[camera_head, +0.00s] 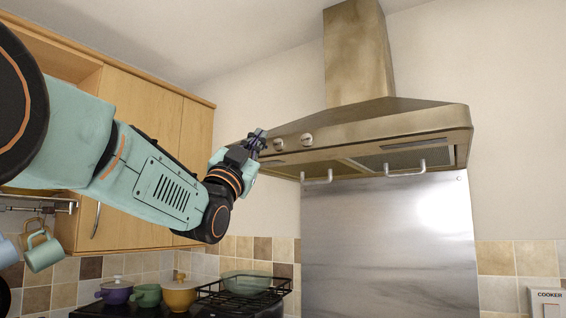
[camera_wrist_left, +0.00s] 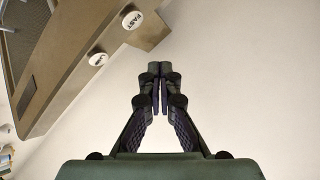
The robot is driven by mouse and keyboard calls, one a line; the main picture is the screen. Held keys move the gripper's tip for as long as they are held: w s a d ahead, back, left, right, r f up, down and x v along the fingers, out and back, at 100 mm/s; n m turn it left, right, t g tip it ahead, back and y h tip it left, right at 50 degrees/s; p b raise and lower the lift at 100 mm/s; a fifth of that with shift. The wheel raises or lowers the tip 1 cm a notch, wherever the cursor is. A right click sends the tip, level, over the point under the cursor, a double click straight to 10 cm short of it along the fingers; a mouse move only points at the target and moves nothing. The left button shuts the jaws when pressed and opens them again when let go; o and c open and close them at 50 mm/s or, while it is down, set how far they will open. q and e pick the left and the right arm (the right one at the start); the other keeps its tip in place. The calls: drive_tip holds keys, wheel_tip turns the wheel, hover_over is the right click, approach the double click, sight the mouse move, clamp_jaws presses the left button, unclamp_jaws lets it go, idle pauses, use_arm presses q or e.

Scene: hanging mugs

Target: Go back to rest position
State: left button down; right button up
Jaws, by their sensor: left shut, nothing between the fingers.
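My left gripper (camera_head: 256,139) is raised in front of the range hood's left end in the head view. In the left wrist view my left gripper (camera_wrist_left: 160,72) has its fingertips together with nothing between them. A green mug (camera_head: 42,252) hangs from a metal rail (camera_head: 40,204) at the far left, below the wall cabinet. A light blue mug (camera_head: 7,252) hangs beside it, partly cut off by the frame edge. My left arm passes above the mugs. My right gripper does not show.
The range hood (camera_head: 395,125) stands close to my left gripper; its knobbed edge (camera_wrist_left: 75,75) fills the wrist view's upper left. Wooden cabinets (camera_head: 150,105) are behind my arm. Purple (camera_head: 116,292), green (camera_head: 147,295) and yellow pots (camera_head: 180,296) stand by the hob below.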

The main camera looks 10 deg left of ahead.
use_arm(q)
drive_tip(key=w+a+f+n+g+y+b, duration=0.1)
drive_tip(key=w+f+n+g+y, duration=0.2)
drive_tip(key=f, duration=1.7)
drive_tip(key=w+a+f+n+g+y+b, duration=0.15)
drive_tip(key=f+n+g, duration=0.4)
drive_tip(key=f, duration=1.35)
drive_tip(key=s+f+g+y+b, duration=0.1)
drive_tip(key=s+f+g, duration=0.15)
drive_tip(key=f, duration=0.55)
drive_tip(key=s+f+g, duration=0.1)
drive_tip(key=s+f, duration=0.2)
drive_tip(key=f, duration=0.5)
drive_tip(key=s+f+n+g+b, duration=0.1)
drive_tip(key=s+f+g, duration=0.1)
drive_tip(key=s+f, duration=0.45)
drive_tip(key=s+a+f+g+b, duration=0.1)
drive_tip(key=s+f+g, duration=0.15)
drive_tip(key=f, duration=0.65)
drive_tip(key=s+f+n+g+b, duration=0.1)
drive_tip(key=s+f+g, duration=0.1)
drive_tip(key=s+f, duration=0.5)
drive_tip(key=s+f+g+b, duration=0.2)
drive_tip(key=s+f+g, duration=0.2)
drive_tip(key=s+f, duration=0.5)
drive_tip(key=s+f+g+y+b, duration=0.1)
drive_tip(key=s+f+g+b, duration=0.2)
drive_tip(key=s+f, duration=0.7)
drive_tip(key=s, duration=0.8)
drive_tip(key=shift+g, duration=0.35)
